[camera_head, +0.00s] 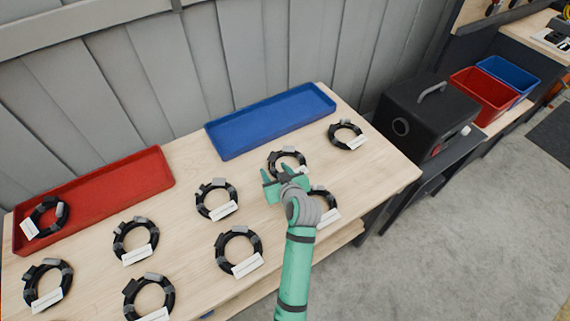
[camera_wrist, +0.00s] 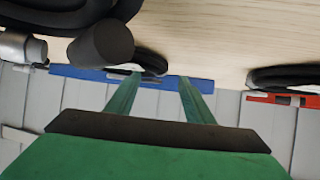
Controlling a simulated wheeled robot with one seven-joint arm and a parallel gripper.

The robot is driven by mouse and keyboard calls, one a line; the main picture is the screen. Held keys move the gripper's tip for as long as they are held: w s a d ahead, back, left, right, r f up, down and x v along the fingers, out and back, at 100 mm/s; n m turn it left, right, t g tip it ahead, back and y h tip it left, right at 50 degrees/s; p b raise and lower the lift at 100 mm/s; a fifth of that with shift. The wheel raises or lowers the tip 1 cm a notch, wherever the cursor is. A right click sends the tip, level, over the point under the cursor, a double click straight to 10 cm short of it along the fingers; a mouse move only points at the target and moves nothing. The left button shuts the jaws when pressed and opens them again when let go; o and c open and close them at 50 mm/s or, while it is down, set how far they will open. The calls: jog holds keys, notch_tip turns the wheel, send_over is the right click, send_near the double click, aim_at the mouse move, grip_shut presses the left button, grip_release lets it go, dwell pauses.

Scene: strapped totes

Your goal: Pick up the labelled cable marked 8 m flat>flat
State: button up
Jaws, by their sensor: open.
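Several coiled black cables with grey connectors and white labels lie on the wooden table (camera_head: 190,245). The label print is too small to read, so I cannot tell which coil is marked 8 m flat>flat. My green gripper (camera_head: 277,180) is open and empty over the back right of the table. It is close to one coil (camera_head: 287,153) and partly covers its front side and label. Another coil (camera_head: 322,193) lies partly behind my wrist. In the wrist view, my two fingers (camera_wrist: 158,88) point toward a black coil (camera_wrist: 150,62), with no cable visibly held between them.
A blue tray (camera_head: 270,124) at the back is empty. A red tray (camera_head: 120,190) at the left holds one coil (camera_head: 46,217). A black case (camera_head: 425,113) and red (camera_head: 484,97) and blue (camera_head: 510,74) bins stand to the right. Neighbouring coils lie close around my gripper.

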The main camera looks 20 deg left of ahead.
jog(key=shift+w+a+f, duration=0.2)
jog(key=shift+w+f, duration=0.3)
jog(key=shift+w, duration=0.25)
jog(key=shift+s+a, duration=0.1)
jog(key=shift+a, duration=0.05)
grip_shut()
